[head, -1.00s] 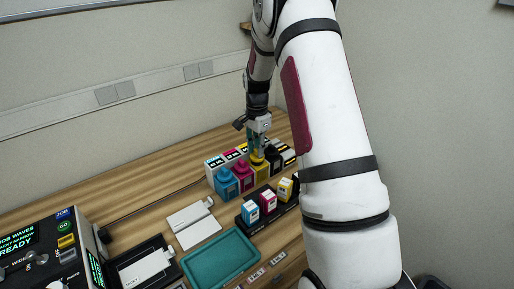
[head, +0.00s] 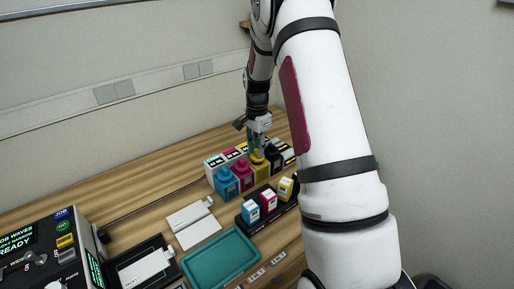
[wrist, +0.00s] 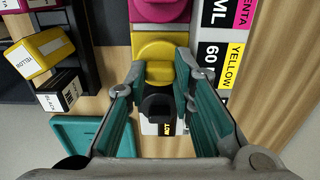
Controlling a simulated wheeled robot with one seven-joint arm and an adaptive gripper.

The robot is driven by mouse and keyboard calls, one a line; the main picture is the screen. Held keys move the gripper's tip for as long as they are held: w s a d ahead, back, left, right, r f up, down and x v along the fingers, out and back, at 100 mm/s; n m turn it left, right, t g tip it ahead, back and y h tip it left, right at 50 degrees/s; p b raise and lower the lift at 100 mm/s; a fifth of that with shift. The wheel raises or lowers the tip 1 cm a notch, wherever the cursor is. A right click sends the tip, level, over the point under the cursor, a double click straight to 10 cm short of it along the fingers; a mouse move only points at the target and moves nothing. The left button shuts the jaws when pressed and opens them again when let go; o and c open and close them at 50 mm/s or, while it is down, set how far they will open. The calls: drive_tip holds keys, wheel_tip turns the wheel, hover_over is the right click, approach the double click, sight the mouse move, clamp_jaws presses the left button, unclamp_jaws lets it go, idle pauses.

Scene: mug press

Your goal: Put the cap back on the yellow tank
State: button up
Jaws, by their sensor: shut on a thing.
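The yellow tank (head: 262,172) stands in a row of ink tanks, between the magenta and black ones. Its yellow top also shows in the wrist view (wrist: 160,42). My gripper (wrist: 160,70) points down over the yellow tank and is shut on the yellow cap (wrist: 159,73), which sits between its fingertips. In the head view my gripper (head: 258,151) is right at the tank's top. The fingers hide part of the cap, and I cannot tell whether it is seated on the neck.
A black tank (wrist: 157,108) stands close beside, under the fingers in the wrist view. The magenta tank (head: 243,176) and cyan tank (head: 227,184) are on the other side. A black rack with small cartridges (head: 268,201) stands in front. A teal tray (head: 220,260) lies nearer.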

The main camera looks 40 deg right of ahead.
idle(0.3)
drive_tip(key=o, duration=0.9)
drive_tip(key=shift+o, duration=0.6)
drive_tip(key=o, duration=0.4)
drive_tip(key=shift+c, duration=0.2)
drive_tip(key=shift+r+p, duration=0.75)
drive_tip(key=shift+r, duration=2.75)
